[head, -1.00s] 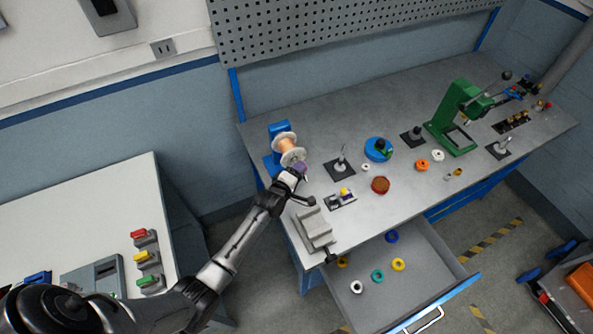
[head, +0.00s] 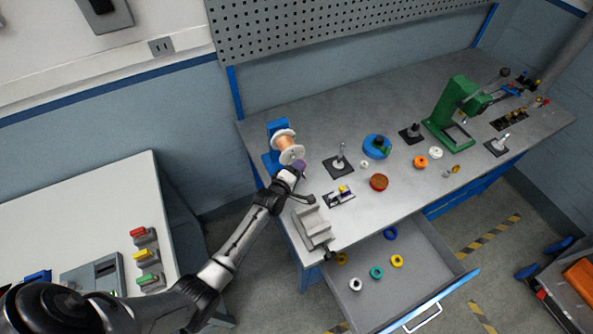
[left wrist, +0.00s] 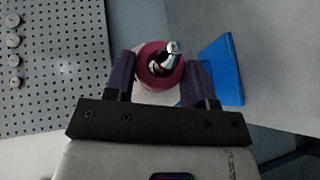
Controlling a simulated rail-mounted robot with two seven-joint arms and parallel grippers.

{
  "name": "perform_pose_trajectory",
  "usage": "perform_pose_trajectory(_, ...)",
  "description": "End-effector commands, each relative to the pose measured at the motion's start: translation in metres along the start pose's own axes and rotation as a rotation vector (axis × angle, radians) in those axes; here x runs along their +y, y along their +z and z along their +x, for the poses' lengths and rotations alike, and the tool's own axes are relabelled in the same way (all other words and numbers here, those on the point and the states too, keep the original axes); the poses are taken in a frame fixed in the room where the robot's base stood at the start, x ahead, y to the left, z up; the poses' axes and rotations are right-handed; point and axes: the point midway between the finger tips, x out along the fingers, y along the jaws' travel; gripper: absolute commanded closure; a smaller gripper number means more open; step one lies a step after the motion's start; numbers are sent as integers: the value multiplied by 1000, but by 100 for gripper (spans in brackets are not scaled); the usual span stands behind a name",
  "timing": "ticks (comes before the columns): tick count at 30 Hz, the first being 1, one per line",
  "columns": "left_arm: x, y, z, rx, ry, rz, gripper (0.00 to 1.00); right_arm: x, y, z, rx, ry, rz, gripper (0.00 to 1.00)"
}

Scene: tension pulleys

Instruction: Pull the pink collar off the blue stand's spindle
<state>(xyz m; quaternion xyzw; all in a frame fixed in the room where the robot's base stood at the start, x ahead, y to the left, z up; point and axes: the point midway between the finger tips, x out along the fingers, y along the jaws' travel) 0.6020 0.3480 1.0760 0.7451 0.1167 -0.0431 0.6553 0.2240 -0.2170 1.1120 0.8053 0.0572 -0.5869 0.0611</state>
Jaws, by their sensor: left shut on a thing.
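The blue stand (head: 277,133) is at the left end of the workbench and carries a copper-wire spool (head: 283,141) with white flanges. In the left wrist view, the pink collar (left wrist: 150,81) is a ring around the shiny metal spindle (left wrist: 172,48), whose tip shows through it. The blue stand also shows there (left wrist: 222,70), behind to the right. My left gripper (head: 299,167) is in front of the spool's near flange, its purple fingers shut on the collar from both sides. The collar is mostly hidden by the gripper in the head view. My right gripper is out of view.
A grey vise-like block (head: 314,226) sits below my left gripper at the bench edge. A black-based post (head: 339,165) stands to the right. An open drawer (head: 375,300) holds several coloured rings. A green press (head: 455,115) is farther right.

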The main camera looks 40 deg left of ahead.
Motion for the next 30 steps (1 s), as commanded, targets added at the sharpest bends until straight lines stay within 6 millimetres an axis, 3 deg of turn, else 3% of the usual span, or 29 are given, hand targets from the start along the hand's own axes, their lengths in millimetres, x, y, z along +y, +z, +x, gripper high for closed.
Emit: perform_pose_trajectory(30, 0, 29, -18, 0, -1, 0, 73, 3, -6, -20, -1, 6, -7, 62)
